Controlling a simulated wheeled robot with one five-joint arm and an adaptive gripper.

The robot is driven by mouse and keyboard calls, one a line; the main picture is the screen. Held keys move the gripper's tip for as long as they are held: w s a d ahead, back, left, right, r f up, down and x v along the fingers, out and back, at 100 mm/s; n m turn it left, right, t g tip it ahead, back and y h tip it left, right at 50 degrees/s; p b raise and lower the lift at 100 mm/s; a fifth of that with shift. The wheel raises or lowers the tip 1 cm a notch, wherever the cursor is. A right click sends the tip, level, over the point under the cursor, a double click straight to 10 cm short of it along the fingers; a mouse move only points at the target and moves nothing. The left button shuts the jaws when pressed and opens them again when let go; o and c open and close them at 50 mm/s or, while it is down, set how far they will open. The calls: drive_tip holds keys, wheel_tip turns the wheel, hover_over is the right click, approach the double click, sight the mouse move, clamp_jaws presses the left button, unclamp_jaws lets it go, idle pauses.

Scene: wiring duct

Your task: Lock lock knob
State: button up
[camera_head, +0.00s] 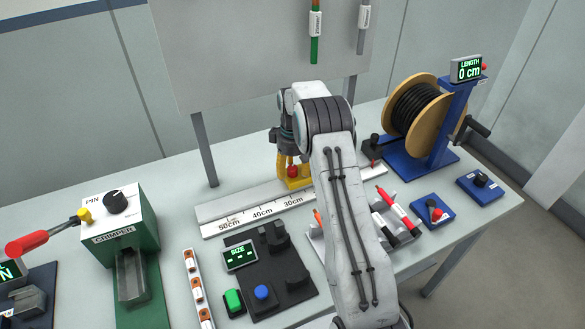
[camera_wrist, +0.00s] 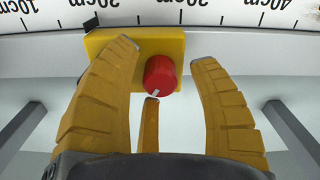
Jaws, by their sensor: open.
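The lock knob (camera_wrist: 160,75) is a red round knob with a white mark on its rim. It stands out from a yellow block (camera_wrist: 116,42) on the ruler rail. In the wrist view my gripper (camera_wrist: 165,72) is open, with its yellow fingers on both sides of the knob and a third below it. They appear apart from the knob. In the head view the red knob (camera_head: 292,171) shows on the yellow block (camera_head: 284,184), beside my arm. My gripper (camera_head: 287,147) is partly hidden there by my arm.
The ruler rail (camera_head: 230,222) runs across the table behind a dark fixture with a SIZE display (camera_head: 240,255). A cable spool (camera_head: 416,112) stands at the back right. A green crimper (camera_head: 122,240) is at left. Pens (camera_head: 400,215) lie right of my arm.

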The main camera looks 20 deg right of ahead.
drive_tip(key=shift+f, duration=0.15)
drive_tip(key=shift+c, duration=0.3)
clamp_jaws()
idle(0.3)
